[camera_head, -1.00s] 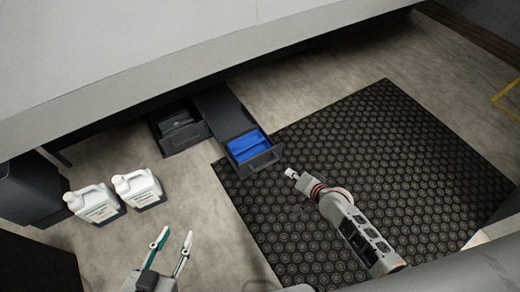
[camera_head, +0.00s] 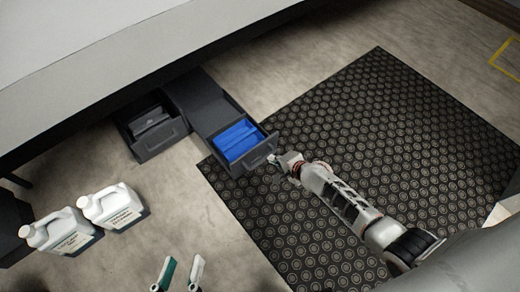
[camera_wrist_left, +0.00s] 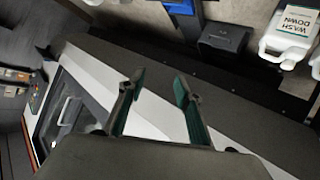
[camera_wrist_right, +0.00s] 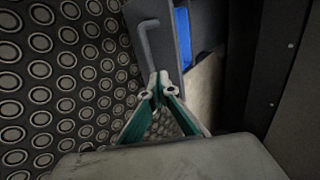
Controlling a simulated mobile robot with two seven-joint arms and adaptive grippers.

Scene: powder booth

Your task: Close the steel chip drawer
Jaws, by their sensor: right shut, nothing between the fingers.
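Two dark drawers stick out from under the pale booth. The longer drawer (camera_head: 205,108) holds blue contents (camera_head: 236,138) and is far out; the shorter drawer (camera_head: 150,142) to its left holds grey contents. I cannot tell which is called the steel chip drawer. My right gripper (camera_head: 272,159) is shut and empty, close to the front of the blue-filled drawer. In the right wrist view its tips (camera_wrist_right: 159,80) are just below that drawer's front panel and handle (camera_wrist_right: 148,38); contact is unclear. My left gripper (camera_head: 179,272) is open and empty, low in the head view.
Two white jugs (camera_head: 112,206) (camera_head: 62,232) stand on the floor at left. A black studded mat (camera_head: 370,130) covers the floor to the right, under my right arm. The booth's lower edge (camera_head: 130,85) overhangs the drawers. Bare floor lies in front of the shorter drawer.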

